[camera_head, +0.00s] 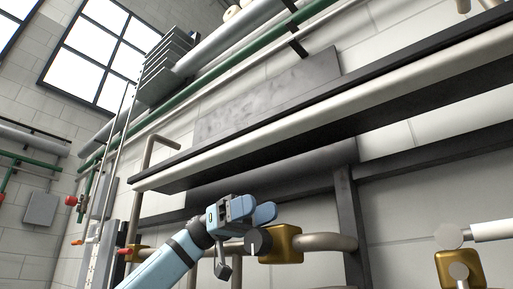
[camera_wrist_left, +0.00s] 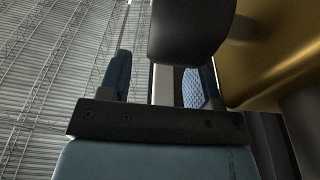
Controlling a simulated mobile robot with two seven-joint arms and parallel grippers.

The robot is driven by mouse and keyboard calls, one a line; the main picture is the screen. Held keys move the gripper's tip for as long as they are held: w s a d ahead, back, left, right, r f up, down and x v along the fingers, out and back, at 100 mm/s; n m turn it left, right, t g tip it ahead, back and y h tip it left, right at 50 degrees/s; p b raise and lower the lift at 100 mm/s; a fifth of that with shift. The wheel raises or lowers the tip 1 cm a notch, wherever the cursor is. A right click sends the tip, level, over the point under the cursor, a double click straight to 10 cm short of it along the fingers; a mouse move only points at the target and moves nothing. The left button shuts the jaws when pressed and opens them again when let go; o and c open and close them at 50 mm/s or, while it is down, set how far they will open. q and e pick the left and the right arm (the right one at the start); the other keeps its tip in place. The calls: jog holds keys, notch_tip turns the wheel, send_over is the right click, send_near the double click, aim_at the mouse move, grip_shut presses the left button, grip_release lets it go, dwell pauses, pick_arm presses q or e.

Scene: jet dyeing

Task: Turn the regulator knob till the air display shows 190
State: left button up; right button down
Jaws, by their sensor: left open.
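A black round knob (camera_head: 258,242) with a pale mark sits on the left of a brass regulator body (camera_head: 283,244), on a pipe below the long shelf. My left gripper (camera_head: 246,238), with blue fingers, is open beside the knob, close to the brass body. In the left wrist view the dark knob (camera_wrist_left: 190,28) covers part of the right finger, and the brass body (camera_wrist_left: 275,50) is at the right. The left finger (camera_wrist_left: 118,75) stands apart from the knob. I cannot tell whether a finger touches it. No air display can be read. My right gripper is not in view.
A long dark shelf with a pale pipe (camera_head: 330,108) runs above the gripper. A dark upright post (camera_head: 349,220) stands right of the regulator. Another brass fitting (camera_head: 460,266) is at the lower right. Pipes with red handles (camera_head: 71,201) are at the left.

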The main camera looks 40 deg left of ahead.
pick_arm(q)
notch_tip(320, 180, up, 15)
jog(key=shift+r, duration=0.15)
jog(key=shift+d, duration=0.1)
dwell(0.6)
